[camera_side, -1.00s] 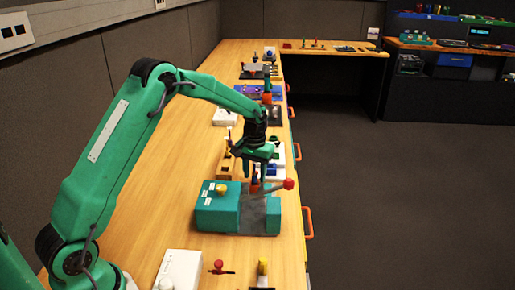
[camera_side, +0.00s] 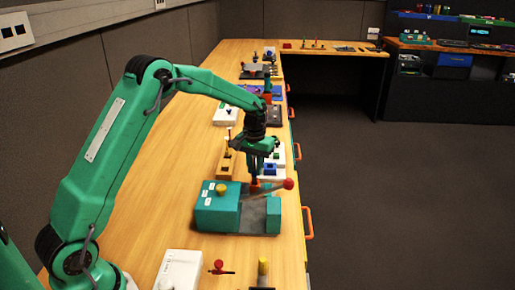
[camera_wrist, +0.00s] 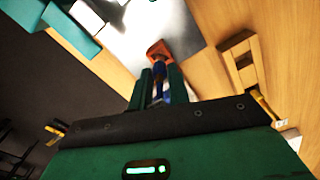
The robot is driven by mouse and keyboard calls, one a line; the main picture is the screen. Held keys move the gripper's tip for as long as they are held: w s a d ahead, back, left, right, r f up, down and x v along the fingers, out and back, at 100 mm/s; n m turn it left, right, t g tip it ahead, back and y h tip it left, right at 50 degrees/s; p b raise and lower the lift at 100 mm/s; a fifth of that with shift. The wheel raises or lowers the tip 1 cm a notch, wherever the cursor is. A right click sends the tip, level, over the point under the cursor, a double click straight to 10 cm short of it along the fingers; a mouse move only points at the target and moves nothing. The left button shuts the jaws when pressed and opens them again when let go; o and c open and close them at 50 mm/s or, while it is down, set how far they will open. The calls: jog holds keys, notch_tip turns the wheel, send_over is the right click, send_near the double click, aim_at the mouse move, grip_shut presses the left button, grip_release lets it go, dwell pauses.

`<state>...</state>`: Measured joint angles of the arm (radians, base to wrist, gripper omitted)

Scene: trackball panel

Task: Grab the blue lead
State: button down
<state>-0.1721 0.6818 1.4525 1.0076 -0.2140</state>
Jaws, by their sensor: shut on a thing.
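My gripper (camera_wrist: 160,86) is shut on the blue lead (camera_wrist: 158,70), which shows as a small blue piece between the two dark green fingers in the wrist view. An orange-red end (camera_wrist: 159,49) sticks out beyond the fingertips. Much of the lead is hidden by the fingers. In the side view my gripper (camera_side: 255,174) points down just behind the teal box with the grey plate. The orange-red end (camera_side: 255,186) shows at its tips. I cannot tell whether it touches the surface below.
The teal box (camera_side: 217,208) has a yellow knob and a red-ended lever (camera_side: 289,184) close to my gripper. A wooden block (camera_side: 227,162) stands to the left, and a white unit with blue parts (camera_side: 271,171) to the right. The bench's left side is clear.

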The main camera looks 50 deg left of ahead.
jog(key=shift+s+d+r, duration=0.1)
jog(key=shift+d+r, duration=0.15)
jog(key=shift+r, duration=0.4)
jog(key=shift+s+d+r, duration=0.1)
jog(key=shift+d+r, duration=0.1)
jog(key=shift+r, duration=0.4)
jog(key=s+d+r, duration=0.3)
jog(key=d+r, duration=0.3)
jog(key=d, duration=0.4)
jog(key=shift+s+r, duration=0.15)
jog(key=shift+s, duration=0.25)
